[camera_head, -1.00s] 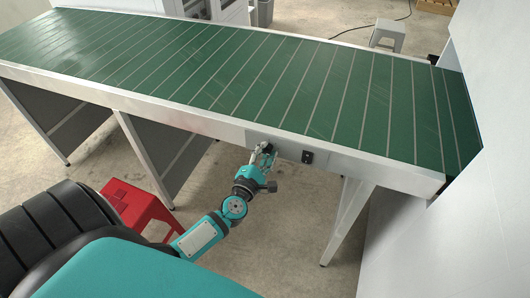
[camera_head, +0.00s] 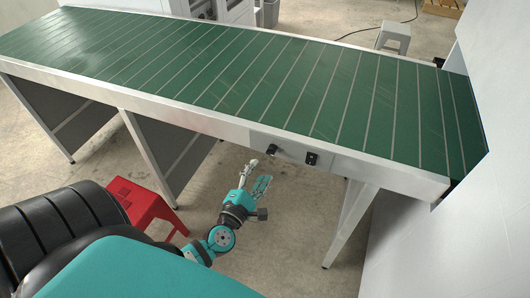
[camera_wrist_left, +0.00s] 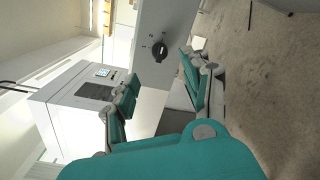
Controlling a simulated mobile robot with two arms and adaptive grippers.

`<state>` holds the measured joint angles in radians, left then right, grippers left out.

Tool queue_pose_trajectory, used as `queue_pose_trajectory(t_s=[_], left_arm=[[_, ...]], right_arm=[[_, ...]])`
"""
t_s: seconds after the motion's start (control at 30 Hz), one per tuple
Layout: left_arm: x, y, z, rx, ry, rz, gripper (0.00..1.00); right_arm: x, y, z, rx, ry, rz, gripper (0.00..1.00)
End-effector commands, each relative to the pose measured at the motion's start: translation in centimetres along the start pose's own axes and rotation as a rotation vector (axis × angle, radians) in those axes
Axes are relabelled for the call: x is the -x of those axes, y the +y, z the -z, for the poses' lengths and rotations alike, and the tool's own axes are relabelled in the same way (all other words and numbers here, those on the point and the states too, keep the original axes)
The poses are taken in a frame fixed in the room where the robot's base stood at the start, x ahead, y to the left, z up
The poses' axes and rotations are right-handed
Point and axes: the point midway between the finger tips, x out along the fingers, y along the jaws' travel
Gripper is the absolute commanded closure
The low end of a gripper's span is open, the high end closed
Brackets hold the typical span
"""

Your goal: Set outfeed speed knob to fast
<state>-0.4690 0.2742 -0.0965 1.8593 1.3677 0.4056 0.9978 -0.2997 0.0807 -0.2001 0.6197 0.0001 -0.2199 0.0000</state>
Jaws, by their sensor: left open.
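The outfeed speed knob (camera_head: 272,149) is a small black knob on a grey panel on the near side rail of the green conveyor (camera_head: 270,85). My right gripper is not in view.
A black switch (camera_head: 311,158) sits right of the knob on the same panel. A red stool (camera_head: 145,207) stands on the floor at lower left. A conveyor leg (camera_head: 350,222) stands right of my gripper. A white wall (camera_head: 430,240) closes the right side.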

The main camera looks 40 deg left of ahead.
Motion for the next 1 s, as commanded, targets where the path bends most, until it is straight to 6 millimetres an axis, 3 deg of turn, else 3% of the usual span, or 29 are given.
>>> queue_pose_trajectory(t_s=[0.1, 0.3, 0.87, 1.0], left_arm=[[2.0, -0.1, 0.0, -0.002, 0.000, 0.003, 0.51], [3.5, 0.0, 0.0, -0.001, -0.001, 0.001, 0.51], [3.6, -0.1, 0.0, -0.002, -0.001, 0.001, 0.51], [3.6, -2.2, 0.8, -0.101, -0.004, 0.044, 0.51]], right_arm=[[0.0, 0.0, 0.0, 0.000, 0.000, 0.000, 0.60], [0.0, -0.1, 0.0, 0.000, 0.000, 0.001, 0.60], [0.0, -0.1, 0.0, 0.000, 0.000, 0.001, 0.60], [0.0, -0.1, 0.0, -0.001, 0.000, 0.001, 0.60]])
